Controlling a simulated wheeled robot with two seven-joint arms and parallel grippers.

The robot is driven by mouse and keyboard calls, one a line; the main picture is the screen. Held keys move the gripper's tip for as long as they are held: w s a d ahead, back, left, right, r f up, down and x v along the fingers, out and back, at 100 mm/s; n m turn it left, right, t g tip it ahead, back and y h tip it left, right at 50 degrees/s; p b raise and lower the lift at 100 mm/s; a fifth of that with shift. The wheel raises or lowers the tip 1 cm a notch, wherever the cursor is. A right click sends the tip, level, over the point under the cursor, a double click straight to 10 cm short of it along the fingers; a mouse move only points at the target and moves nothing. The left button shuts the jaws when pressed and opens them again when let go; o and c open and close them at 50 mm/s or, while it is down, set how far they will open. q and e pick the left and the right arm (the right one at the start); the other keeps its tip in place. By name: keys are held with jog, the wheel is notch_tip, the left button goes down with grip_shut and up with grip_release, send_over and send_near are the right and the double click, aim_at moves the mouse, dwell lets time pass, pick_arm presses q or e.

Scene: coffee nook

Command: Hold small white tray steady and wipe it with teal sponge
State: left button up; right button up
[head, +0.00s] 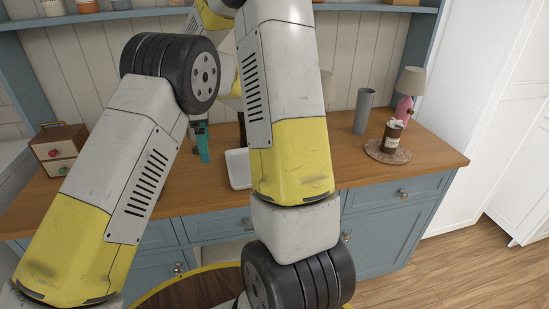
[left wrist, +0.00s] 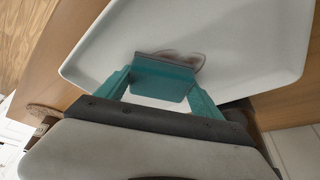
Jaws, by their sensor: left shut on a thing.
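The small white tray (head: 238,168) lies on the wooden counter in the head view, partly hidden behind my right arm. In the left wrist view the tray (left wrist: 225,40) fills the upper part, with a brown smudge (left wrist: 192,58) on it. My left gripper (left wrist: 160,85) is shut on the teal sponge (left wrist: 163,75), which is over the tray beside the smudge. I cannot tell whether it touches the tray. A teal gripper part (head: 203,145) hangs left of the tray in the head view, apart from it. I cannot tell which arm it belongs to.
A small wooden drawer box (head: 58,148) stands at the counter's left. At the right are a grey cup (head: 363,110), a pink lamp (head: 405,100) and a topped drink (head: 392,135) on a round mat (head: 375,153). My arms crowd the middle; the front right counter is clear.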

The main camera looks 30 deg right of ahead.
pick_arm(q)
jog(key=shift+s+d+f, duration=0.1)
jog(key=shift+s+d, duration=0.2)
jog(key=shift+d, duration=0.4)
jog(key=shift+s+d, duration=0.25)
jog(key=shift+d, duration=0.45)
jog(key=shift+w+a+r, duration=0.1)
jog(key=shift+w+a, duration=0.2)
jog(key=shift+a, duration=0.55)
jog(key=shift+w+a+r, duration=0.1)
jog(key=shift+w+a, duration=0.15)
jog(key=shift+a, duration=0.6)
jog(key=shift+r, duration=0.1)
jog(key=shift+r, duration=2.95)
jog(key=shift+r, duration=0.1)
